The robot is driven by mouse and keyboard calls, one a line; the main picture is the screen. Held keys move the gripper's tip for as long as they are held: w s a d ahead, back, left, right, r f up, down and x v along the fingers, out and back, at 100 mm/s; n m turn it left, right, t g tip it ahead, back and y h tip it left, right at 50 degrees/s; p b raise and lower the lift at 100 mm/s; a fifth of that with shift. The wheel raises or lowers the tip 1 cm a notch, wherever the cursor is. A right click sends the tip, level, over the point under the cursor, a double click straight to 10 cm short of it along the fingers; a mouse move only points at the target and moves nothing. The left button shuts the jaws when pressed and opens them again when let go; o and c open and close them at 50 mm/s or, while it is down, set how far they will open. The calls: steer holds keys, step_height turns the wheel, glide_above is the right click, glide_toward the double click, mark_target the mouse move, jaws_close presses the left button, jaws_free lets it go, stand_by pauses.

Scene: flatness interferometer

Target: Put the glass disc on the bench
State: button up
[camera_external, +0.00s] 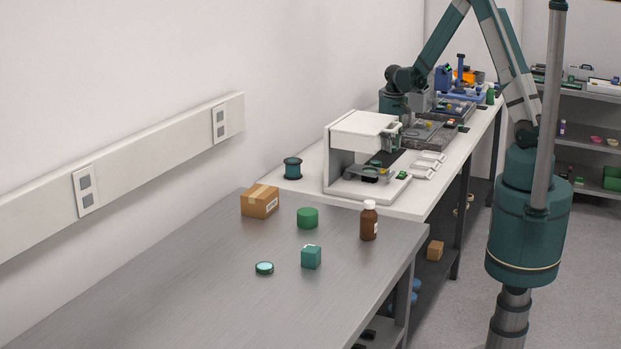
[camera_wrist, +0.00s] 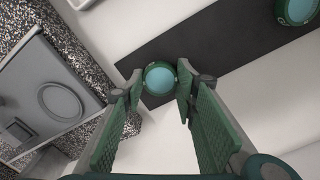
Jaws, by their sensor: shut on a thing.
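A glass disc (camera_wrist: 160,78), pale blue with a dark green rim, sits between my gripper's fingertips in the wrist view. My gripper (camera_wrist: 158,82) is shut on it by the rim. Below it are a black strip (camera_wrist: 212,50) and a pale surface; I cannot tell the height above them. In the external view my gripper (camera_external: 388,142) is beside the white instrument on the white bench (camera_external: 312,178), and the held disc cannot be made out. A similar glass disc (camera_external: 264,268) lies flat on the grey metal bench (camera_external: 180,290) in front.
Another green-rimmed disc (camera_wrist: 299,9) shows at the wrist view's upper right. A grey plate with a ring (camera_wrist: 62,101) lies at left on speckled material. The metal bench holds a carton (camera_external: 260,201), green cylinder (camera_external: 307,218), teal cube (camera_external: 311,257) and brown bottle (camera_external: 368,222); its near-left part is clear.

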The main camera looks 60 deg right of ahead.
steer(key=o, duration=1)
steer(key=shift+o, duration=0.2)
step_height(320, 180, up, 12)
stand_by(0.4)
